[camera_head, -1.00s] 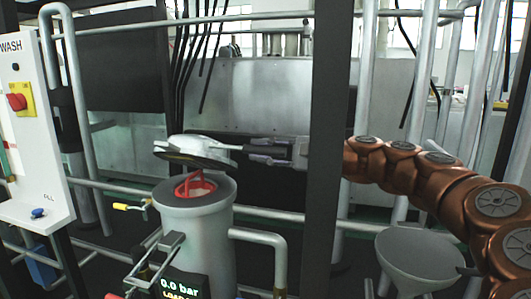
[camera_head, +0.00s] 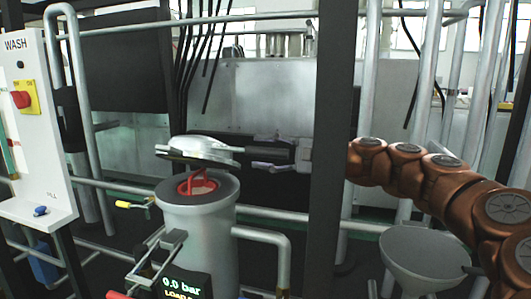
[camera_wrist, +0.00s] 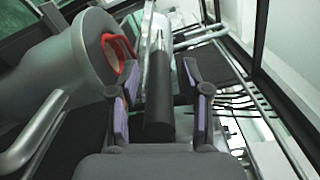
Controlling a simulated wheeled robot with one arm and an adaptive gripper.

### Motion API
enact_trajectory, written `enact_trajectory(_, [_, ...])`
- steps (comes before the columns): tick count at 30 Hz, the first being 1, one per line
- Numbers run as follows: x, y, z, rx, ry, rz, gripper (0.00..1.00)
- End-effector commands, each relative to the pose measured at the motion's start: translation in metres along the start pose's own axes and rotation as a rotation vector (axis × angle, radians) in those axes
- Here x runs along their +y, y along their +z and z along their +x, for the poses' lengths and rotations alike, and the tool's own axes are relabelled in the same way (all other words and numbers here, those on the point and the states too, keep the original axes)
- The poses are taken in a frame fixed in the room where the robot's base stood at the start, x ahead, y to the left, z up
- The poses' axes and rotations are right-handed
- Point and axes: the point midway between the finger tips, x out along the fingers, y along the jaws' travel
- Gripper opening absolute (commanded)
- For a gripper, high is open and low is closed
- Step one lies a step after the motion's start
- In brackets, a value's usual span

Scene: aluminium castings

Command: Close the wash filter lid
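The wash filter (camera_head: 200,240) is a grey upright cylinder with a dark rim and a red basket handle (camera_head: 197,183) in its mouth. Its pale round lid (camera_head: 205,146) hangs nearly level above the mouth, with a gap between them. A bar sticks out from the lid to the right. My gripper (camera_head: 262,153) reaches in from the right around this bar. In the wrist view, the dark bar (camera_wrist: 158,115) lies between the two fingers, with gaps visible on both sides. The filter mouth and red basket handle (camera_wrist: 118,52) show at left there. The lid's hinge is not clear.
A dark upright post (camera_head: 336,150) stands in front of my wrist. A bent pipe (camera_head: 275,240) leaves the filter at right, and a grey funnel (camera_head: 425,252) stands beyond it. The white WASH panel (camera_head: 35,150) is at left. A pressure display (camera_head: 183,288) sits low in front.

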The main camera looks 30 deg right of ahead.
Motion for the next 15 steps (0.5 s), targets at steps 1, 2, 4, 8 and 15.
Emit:
enact_trajectory(1, [0.000,0.000,0.000,0.000,0.000,0.000,0.47])
enact_trajectory(2, [0.000,0.000,0.000,0.000,0.000,0.000,0.47])
enact_trajectory(4, [0.000,0.000,0.000,0.000,0.000,0.000,0.47])
enact_trajectory(8, [-0.002,0.001,0.000,0.000,0.000,0.000,0.47])
enact_trajectory(15, [-0.027,0.008,0.000,0.002,-0.002,-0.005,0.47])
